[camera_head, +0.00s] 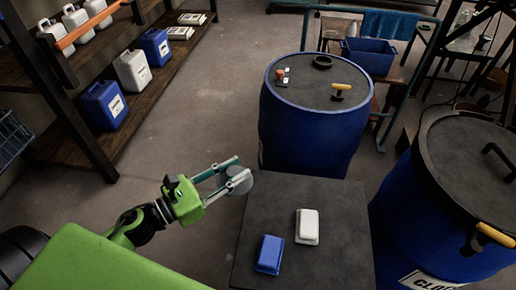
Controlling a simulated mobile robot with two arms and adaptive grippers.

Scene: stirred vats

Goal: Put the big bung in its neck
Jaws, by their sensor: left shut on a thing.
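My left gripper (238,172) is shut on a round grey disc-like piece, which I take to be the big bung (239,185). It holds it over the floor at the left edge of the dark table, apart from the vats. The blue vat (308,130) behind the table has a grey lid (312,88). A dark ring-shaped neck (322,62) stands at the lid's far side, and it looks open. My right gripper is not in view.
The vat lid also carries small red and white fittings (282,76) and a yellow-handled part (347,88). A blue block (269,254) and a white block (307,227) lie on the dark table (340,195). Another lidded blue vat (415,215) stands at right. Shelves line the left.

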